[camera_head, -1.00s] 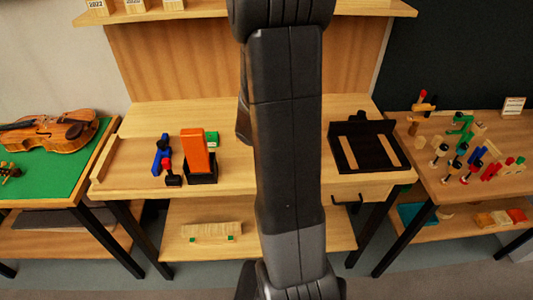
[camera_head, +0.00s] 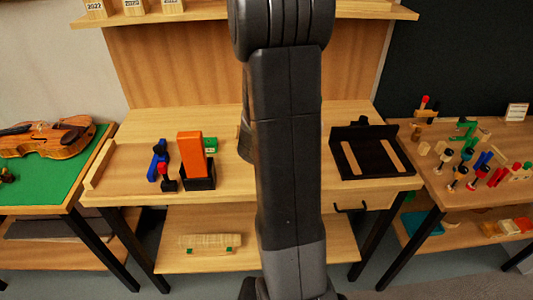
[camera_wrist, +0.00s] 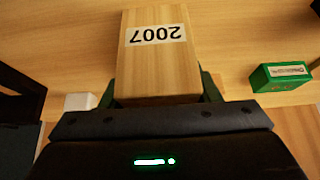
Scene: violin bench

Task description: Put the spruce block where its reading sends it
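In the wrist view, a pale wooden block (camera_wrist: 158,72) with a white label reading 2007, upside down in the picture, sits between the fingers of my gripper (camera_wrist: 158,92). The dark green fingers lie against its left and right sides, so my gripper looks shut on it. The bench top shows beyond the block; I cannot tell how high it is above it. In the head view, my arm hides the gripper and the block. A green box with a label (camera_wrist: 281,76) lies to the right in the wrist view.
An orange device (camera_head: 191,157) stands in a black holder (camera_head: 201,182) on the bench, beside blue and red-tipped tools. Labelled blocks (camera_head: 134,7) sit on the upper shelf. A violin (camera_head: 50,138) lies on the left table.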

